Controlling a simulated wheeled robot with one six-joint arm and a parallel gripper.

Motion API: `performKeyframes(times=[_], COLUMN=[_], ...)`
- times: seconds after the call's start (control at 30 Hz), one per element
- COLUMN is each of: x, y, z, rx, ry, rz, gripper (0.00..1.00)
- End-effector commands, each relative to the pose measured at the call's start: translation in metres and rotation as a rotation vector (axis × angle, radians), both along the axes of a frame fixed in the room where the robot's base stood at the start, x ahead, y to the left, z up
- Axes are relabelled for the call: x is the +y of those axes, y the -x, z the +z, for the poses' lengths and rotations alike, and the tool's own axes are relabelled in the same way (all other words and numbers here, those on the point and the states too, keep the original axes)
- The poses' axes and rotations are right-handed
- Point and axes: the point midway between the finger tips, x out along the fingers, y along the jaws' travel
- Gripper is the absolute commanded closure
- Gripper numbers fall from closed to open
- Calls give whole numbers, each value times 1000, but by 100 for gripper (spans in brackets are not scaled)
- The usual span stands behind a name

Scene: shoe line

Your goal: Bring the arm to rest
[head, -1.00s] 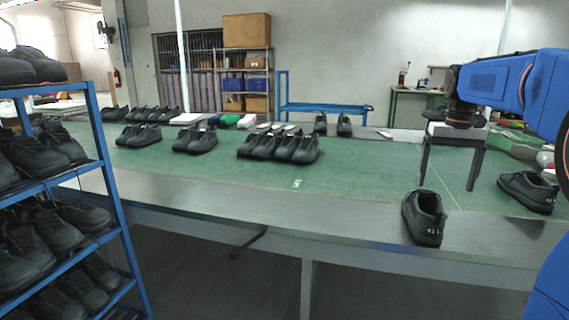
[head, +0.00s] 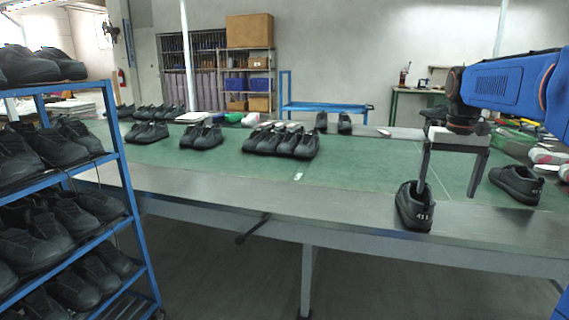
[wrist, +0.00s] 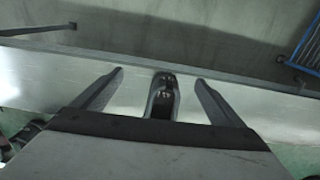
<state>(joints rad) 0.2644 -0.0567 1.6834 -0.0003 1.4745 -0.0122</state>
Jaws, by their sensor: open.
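My gripper (head: 448,190) hangs fingers-down from the blue arm at the right of the head view, its two fingers wide apart with nothing held. A black shoe (head: 413,212) stands on the bare metal front strip of the bench. The left finger overlaps the shoe's opening in the head view; I cannot tell whether they touch. In the wrist view, the gripper (wrist: 160,77) has both fingers spread, and the shoe (wrist: 163,97) shows between them with gaps on both sides.
Another black shoe (head: 516,184) lies right of the gripper on the green-topped bench (head: 240,176). Several more shoes (head: 281,141) stand in rows farther back. A blue rack (head: 128,200) full of black shoes is at the left. The bench's middle front is clear.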

Motion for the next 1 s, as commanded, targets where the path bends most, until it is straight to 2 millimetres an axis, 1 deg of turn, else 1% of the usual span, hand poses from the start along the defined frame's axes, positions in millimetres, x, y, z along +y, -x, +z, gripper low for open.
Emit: performKeyframes(times=[0.17,0.27,0.47,0.6,0.77,1.0], x=[17,29,59,78,97,119], y=[22,39,87,123,163,221], z=[-4,-9,-27,-46,-72,-119], rx=[-29,-49,-110,-156,-210,-289], ry=[7,12,25,32,39,45], rz=[20,36,78,111,147,200], gripper=[8,8,8,8,8,8])
